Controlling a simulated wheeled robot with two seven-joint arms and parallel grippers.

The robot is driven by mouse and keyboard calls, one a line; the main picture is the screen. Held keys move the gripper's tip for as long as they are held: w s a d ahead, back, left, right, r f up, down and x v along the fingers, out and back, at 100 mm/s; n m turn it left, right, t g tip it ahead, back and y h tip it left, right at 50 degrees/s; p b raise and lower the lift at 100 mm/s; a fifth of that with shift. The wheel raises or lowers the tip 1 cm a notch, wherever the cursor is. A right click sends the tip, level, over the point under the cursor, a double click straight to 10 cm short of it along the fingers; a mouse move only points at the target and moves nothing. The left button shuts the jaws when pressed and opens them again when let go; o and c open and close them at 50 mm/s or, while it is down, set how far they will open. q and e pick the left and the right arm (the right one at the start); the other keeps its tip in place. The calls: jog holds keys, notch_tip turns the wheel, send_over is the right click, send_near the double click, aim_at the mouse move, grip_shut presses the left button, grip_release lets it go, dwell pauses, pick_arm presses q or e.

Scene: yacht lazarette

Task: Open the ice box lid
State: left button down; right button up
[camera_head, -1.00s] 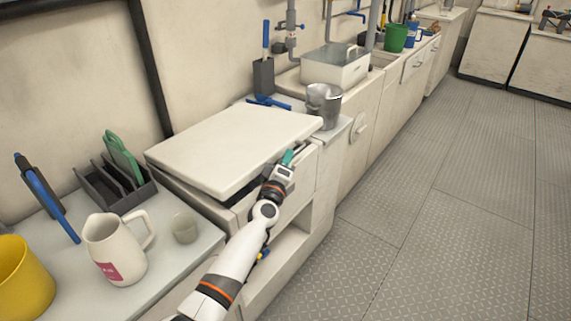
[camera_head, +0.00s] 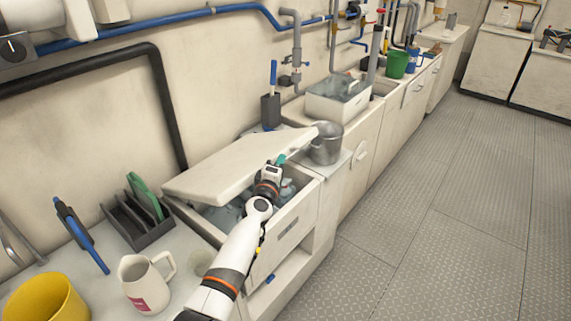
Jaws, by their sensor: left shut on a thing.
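The ice box lid (camera_head: 234,164) is a thick cream slab, tilted up with its front edge raised and its far side toward the wall. The ice box (camera_head: 303,216) below it is partly open, and grey-blue contents (camera_head: 226,214) show in the gap. My left gripper (camera_head: 280,160) is at the lid's raised front edge near its right corner, shut on the lid. The fingertips are small in the picture and partly hidden by the lid and the wrist. My right gripper is not in view.
A metal bucket (camera_head: 326,143) stands close to the lid's right corner. The floor at right (camera_head: 440,210) is clear.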

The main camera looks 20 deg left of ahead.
pick_arm(q)
jog(key=w+a+r+n+g+p, duration=0.1)
jog(key=w+a+r+p, duration=0.3)
jog(key=a+r, duration=0.6)
jog(key=w+a+r+n+g+p, duration=0.1)
jog(key=w+a+r+n+p, duration=0.3)
jog(key=a+r, duration=0.7)
jog(key=shift+w+a+r+p, duration=0.3)
jog(key=shift+a+p, duration=0.5)
jog(key=shift+a, duration=0.8)
jog(key=shift+w+f, duration=0.1)
jog(key=c, duration=1.5)
grip_release()
